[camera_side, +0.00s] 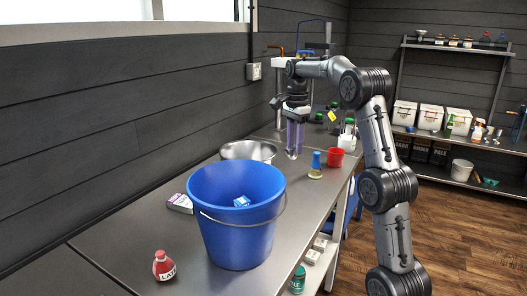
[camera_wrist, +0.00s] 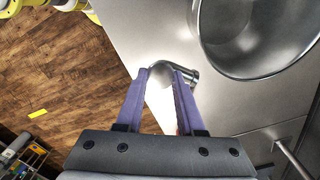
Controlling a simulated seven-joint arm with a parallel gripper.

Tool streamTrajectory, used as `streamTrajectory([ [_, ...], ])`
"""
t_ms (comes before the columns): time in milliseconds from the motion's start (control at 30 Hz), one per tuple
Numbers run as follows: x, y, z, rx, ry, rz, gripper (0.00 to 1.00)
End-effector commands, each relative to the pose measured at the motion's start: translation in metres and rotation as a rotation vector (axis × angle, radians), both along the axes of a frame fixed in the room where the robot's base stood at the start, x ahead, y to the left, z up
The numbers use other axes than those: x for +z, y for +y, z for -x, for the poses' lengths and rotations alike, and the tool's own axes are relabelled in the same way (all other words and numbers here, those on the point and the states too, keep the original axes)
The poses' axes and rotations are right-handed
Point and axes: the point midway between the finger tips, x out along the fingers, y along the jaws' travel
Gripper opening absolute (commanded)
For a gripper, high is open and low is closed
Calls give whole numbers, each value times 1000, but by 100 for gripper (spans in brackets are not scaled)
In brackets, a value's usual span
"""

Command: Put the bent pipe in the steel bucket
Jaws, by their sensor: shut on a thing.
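My gripper (camera_side: 295,140) points down over the steel bench, its purple fingers shut on the grey bent pipe (camera_side: 292,153). In the wrist view, the bent pipe (camera_wrist: 188,74) shows between the fingertips (camera_wrist: 163,72), with one end sticking out to the right. Whether the pipe clears the bench is hard to tell. The steel bucket (camera_side: 236,148) looks like a wide, shiny bowl and stands left of my gripper in the side view, partly hidden by a blue bucket. In the wrist view, the steel bucket (camera_wrist: 213,55) is at the upper right, apart from the pipe, and its visible inside looks empty.
The large blue bucket (camera_side: 236,235) holds a small blue-and-white item. A yellow bottle with a blue top (camera_side: 315,168) and a red cup (camera_side: 335,157) stand to the right of my gripper. A red flask (camera_side: 163,267) is at the near end. Bench edge lies at right.

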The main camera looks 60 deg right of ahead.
Motion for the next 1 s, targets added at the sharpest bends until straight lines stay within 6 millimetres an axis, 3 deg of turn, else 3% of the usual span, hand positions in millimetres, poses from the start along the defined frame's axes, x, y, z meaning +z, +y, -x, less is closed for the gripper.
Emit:
streamTrajectory([
  [100, 25, -1, -1, 0, -4, 5, 0],
  [600, 28, 15, -93, 472, -1, 0, 0],
  [1000, 24, 35, -130, 714, -1, 2, 0],
])
